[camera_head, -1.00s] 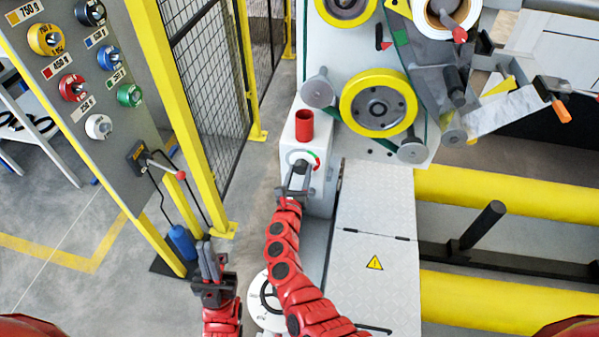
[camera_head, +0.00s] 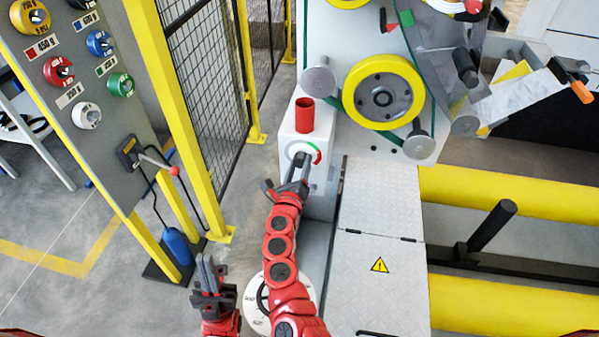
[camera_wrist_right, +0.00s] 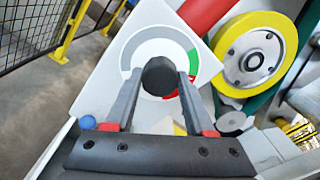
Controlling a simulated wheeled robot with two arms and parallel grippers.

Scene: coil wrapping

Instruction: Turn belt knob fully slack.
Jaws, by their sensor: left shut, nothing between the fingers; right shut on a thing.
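The belt knob (camera_wrist_right: 160,76) is dark and round, on the white box front below a red cup. It sits in the middle of a dial (camera_wrist_right: 187,58) with a grey arc, a green part and a red part. My right gripper (camera_wrist_right: 158,88) has a finger on each side of the knob and is shut on it. In the head view the right gripper (camera_head: 290,186) reaches the white box (camera_head: 318,185), and its fingers partly hide the knob. My left gripper (camera_head: 208,276) is shut and empty, low and to the left, away from the box.
A red cup (camera_head: 304,115) stands on the box. A yellow-rimmed wheel (camera_head: 383,91) with a green belt is at its right. A panel of coloured knobs (camera_head: 75,95) and a yellow post (camera_head: 175,110) stand at the left. A mesh fence (camera_head: 212,90) is behind.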

